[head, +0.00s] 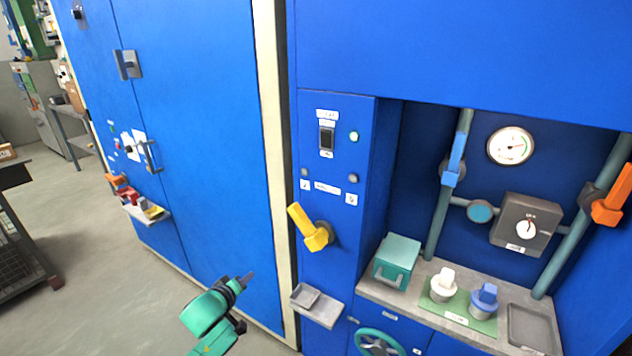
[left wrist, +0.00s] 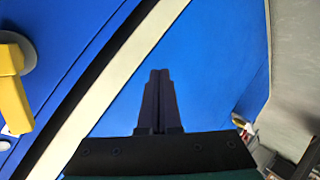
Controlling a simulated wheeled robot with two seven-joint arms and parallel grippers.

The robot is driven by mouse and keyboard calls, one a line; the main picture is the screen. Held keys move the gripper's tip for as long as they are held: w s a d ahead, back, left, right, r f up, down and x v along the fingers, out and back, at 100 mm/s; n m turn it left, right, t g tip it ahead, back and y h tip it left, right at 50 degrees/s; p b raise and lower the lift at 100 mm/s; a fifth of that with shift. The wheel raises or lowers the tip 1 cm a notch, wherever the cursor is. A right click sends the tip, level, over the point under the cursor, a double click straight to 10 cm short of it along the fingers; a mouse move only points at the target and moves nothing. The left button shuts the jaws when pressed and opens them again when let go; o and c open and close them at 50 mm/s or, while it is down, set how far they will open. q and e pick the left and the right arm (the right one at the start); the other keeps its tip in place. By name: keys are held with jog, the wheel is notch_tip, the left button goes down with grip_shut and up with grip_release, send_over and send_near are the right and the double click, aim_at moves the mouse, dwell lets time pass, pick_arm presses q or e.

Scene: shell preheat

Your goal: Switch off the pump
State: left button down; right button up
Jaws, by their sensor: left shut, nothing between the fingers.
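A dark rocker switch (head: 326,138) sits high on the narrow blue panel in the head view, with small labels above and below it. A grey box with a rotary knob (head: 526,229) is on the recessed wall further right. The labels are too small to read, so I cannot tell which control is the pump's. My left gripper (head: 248,278) is low, left of the panel and in front of the blue doors, away from both controls. Its fingers (left wrist: 160,75) are together and empty in the left wrist view. My right gripper is not in view.
A yellow lever (head: 312,230) sticks out below the switch; it shows at the left in the left wrist view (left wrist: 14,90). A small grey shelf (head: 318,308) juts out beneath. Blue (head: 456,150) and orange (head: 612,195) valve levers are on pipes. Open floor lies left.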

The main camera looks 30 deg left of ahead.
pick_arm(q)
jog(key=w+d+r+n+t+h, duration=0.1)
jog(key=w+d+r+n+t, duration=0.15)
jog(key=r, duration=0.95)
jog(key=w+d+r+n+t, duration=0.1)
jog(key=d+r+t, duration=0.15)
jog(key=r, duration=0.85)
jog(key=s+d+r+t+h, duration=0.1)
jog(key=d+r, duration=0.3)
jog(key=r, duration=0.3)
jog(key=s+d+r+n+t+h, duration=0.1)
jog(key=d+r, duration=0.3)
jog(key=r, duration=0.3)
jog(key=shift+s+d+t+h, duration=0.15)
jog(key=shift+d+t+h, duration=0.25)
jog(key=shift+r, duration=0.1)
